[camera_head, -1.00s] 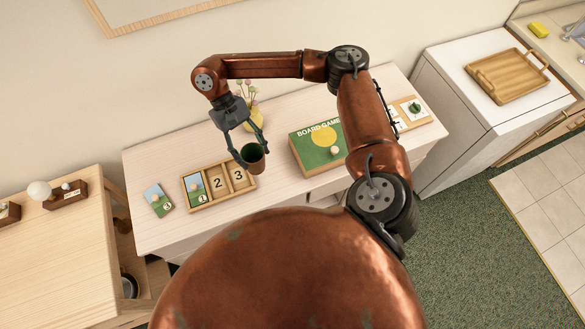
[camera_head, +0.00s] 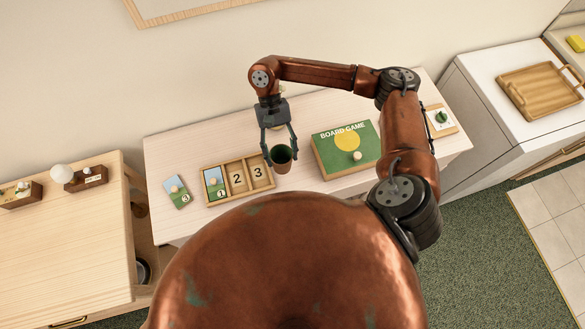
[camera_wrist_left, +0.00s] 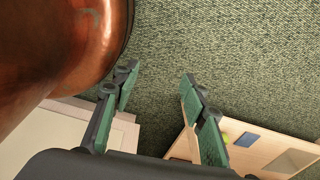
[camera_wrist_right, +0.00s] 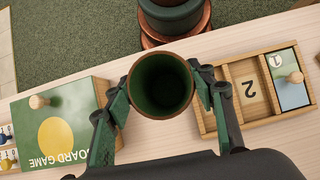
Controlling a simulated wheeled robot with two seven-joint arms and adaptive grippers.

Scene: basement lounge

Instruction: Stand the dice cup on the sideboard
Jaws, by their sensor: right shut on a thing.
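The dice cup (camera_head: 281,160) is brown outside with a green inside, and its mouth faces up. My right gripper (camera_head: 280,157) is shut on it, one finger on each side. The cup also shows between the fingers in the right wrist view (camera_wrist_right: 160,86). It is over the sideboard (camera_head: 300,115), between the numbered tray and the board game box; I cannot tell whether its base touches the top. My left gripper (camera_wrist_left: 157,88) is open and empty above the green carpet, seen only in the left wrist view.
A wooden tray (camera_head: 238,193) with numbered slots lies left of the cup, with a loose card (camera_head: 177,192) beyond it. The green board game box (camera_head: 335,165) lies to the right. A potted-plant card (camera_head: 441,118) lies at the right end. Another wooden table (camera_head: 60,240) stands at left.

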